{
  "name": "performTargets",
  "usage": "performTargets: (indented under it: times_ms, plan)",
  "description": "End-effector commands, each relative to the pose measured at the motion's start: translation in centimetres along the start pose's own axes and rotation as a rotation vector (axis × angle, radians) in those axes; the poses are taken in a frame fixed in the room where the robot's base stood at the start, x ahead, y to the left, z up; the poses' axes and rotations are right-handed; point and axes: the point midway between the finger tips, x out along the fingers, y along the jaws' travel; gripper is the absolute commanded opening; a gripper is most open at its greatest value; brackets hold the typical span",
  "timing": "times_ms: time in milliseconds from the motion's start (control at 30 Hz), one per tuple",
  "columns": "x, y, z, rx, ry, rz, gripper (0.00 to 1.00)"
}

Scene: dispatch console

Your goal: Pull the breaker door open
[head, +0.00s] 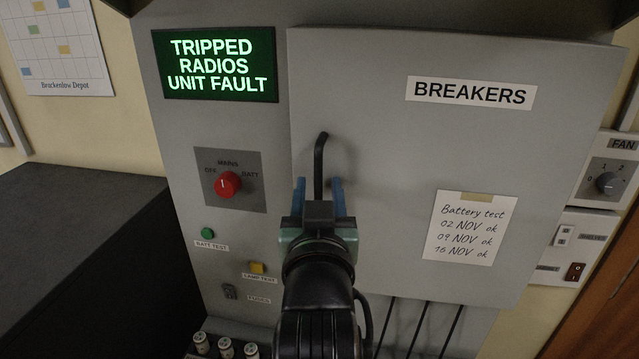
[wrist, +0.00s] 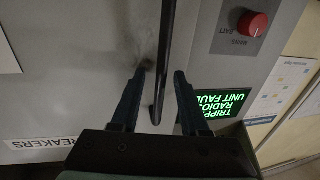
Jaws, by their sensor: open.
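The breaker door (head: 390,150) is a large grey panel labelled BREAKERS, and it looks shut. Its black bar handle (head: 320,155) stands upright near the door's left edge. My gripper (head: 319,184) is open, with its blue fingers on either side of the handle in the head view. In the wrist view the handle (wrist: 166,60) runs between the two dark fingers of my gripper (wrist: 158,78), with gaps showing on both sides. The handle's lower part is hidden behind my gripper in the head view.
Left of the door are a lit green display (head: 220,65), a red rotary knob (head: 228,184), a green button (head: 207,233) and a yellow button (head: 257,267). A fan switch box (head: 606,180) is at the right. A dark cabinet (head: 75,260) stands at the left.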

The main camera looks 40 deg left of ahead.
Motion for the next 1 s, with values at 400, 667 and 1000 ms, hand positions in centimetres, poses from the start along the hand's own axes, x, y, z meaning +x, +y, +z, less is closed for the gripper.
performTargets:
  times_ms: [400, 667, 1000]
  plan:
    - [0.0, -0.02, -0.02, 0.0, 0.0, 0.0, 0.0]
    - [0.0, -0.02, -0.03, 0.0, 0.0, 0.0, 0.0]
    - [-0.01, -0.03, -0.05, 0.0, 0.001, -0.001, 0.0]
